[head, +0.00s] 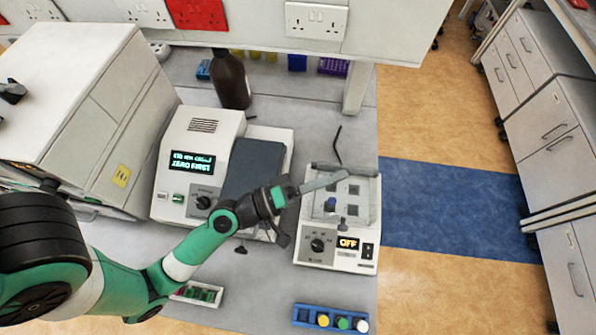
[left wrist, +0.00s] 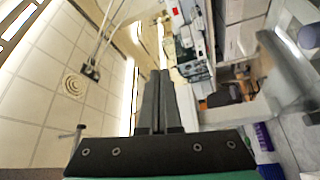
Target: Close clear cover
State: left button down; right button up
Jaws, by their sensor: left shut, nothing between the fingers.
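The clear cover (head: 362,206) is a see-through panel on the white device with the OFF display (head: 311,252), right of centre in the head view. It overlies a plate with several dark square openings; its exact tilt is hard to tell. My left gripper (head: 343,175) reaches in from the left, its fingers across the upper left part of the cover. The fingers are shut and empty; I cannot tell whether they touch the cover. In the left wrist view the closed fingers (left wrist: 158,78) point away from the camera. My right gripper is not in view.
A larger white instrument (head: 172,180) with a ZERO FIRST display stands left of the device. A brown bottle (head: 230,80) is behind. A blue rack (head: 302,314) with coloured caps lies in front. A black hex key (head: 337,143) lies behind the device. The bench ends close on the right.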

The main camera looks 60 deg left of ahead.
pick_arm(q)
jog(key=s+a+f+b, duration=0.3)
jog(key=s+a+f, duration=0.1)
jog(key=s, duration=0.1)
jog(key=shift+s+a+f, duration=0.25)
jog(key=shift+a+f, duration=0.05)
jog(key=shift+a, duration=0.05)
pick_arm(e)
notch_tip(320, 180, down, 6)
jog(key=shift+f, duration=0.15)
